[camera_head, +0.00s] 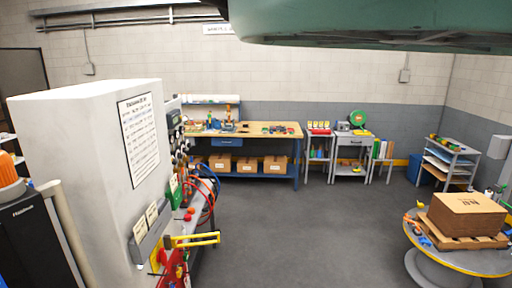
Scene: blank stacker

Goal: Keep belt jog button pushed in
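The belt jog button cannot be told apart at this size. A grey-white cabinet (75,165) at the left carries a side panel seen at a steep angle. On that side are small red knobs or buttons (189,212), red and blue hoses (211,190), and a yellow bracket (195,240) sticking out to the right. A red part (172,268) is below the bracket. I cannot make out any button being pushed in. My gripper is not recognisable in this view, so its contact with anything cannot be seen.
The grey floor (305,225) in the middle is clear. A workbench (262,130) with boxes below stands at the back. A round table (470,258) with a brown carton (467,214) is at right. A large teal shape (380,22) blocks the top right.

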